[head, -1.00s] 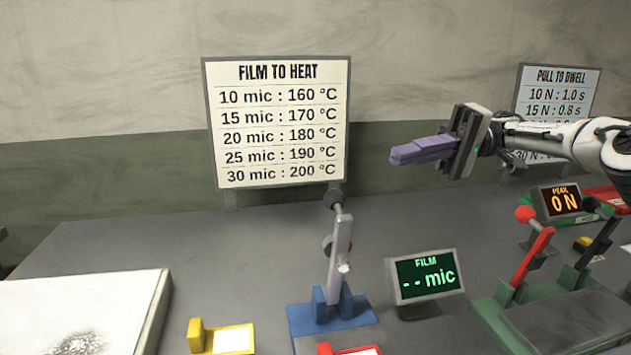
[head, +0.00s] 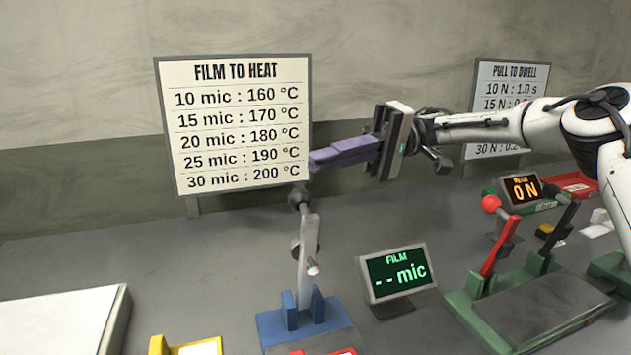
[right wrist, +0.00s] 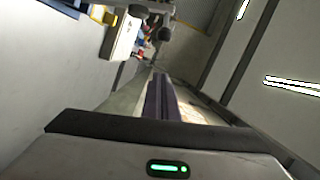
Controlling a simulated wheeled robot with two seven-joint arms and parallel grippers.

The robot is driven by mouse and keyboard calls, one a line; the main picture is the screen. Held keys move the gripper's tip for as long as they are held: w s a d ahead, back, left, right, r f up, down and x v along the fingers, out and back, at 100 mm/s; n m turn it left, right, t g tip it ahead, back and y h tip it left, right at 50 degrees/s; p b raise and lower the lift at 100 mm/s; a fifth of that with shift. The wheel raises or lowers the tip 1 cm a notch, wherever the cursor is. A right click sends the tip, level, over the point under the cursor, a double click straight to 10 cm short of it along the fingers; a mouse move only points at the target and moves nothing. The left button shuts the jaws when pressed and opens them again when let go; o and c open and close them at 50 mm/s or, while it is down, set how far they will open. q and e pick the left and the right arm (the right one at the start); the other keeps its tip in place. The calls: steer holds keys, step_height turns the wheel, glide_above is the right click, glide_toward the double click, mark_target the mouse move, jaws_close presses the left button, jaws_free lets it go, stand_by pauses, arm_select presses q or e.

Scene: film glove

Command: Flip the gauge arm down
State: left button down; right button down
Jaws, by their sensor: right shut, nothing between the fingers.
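The gauge has a blue base (head: 310,327) and a light grey arm (head: 308,265) that stands upright, leaning slightly, with a dark round knob (head: 298,197) at its top. The film display (head: 396,273) beside it reads "-- mic" in green. My right gripper (head: 312,160) is shut and empty, with its purple fingers pointing left. In the head view it appears above and slightly right of the knob, apart from it, in front of the heat sign. Its fingers also show in the right wrist view (right wrist: 160,95). My left gripper is not in view.
The film-to-heat sign (head: 240,125) stands behind the gauge. A green fixture (head: 535,300) with a red lever (head: 498,245) is at the right, near the "0 N" display (head: 519,190). A white-topped block (head: 60,320) and a yellow piece (head: 160,345) lie at front left.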

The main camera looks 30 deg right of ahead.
steer(key=s+a+f, duration=0.1)
steer(key=s+a, duration=0.2)
steer(key=a, duration=0.1)
steer(key=shift+s+a, duration=0.35)
steer(key=shift+a, duration=0.05)
steer(key=shift+f, duration=0.1)
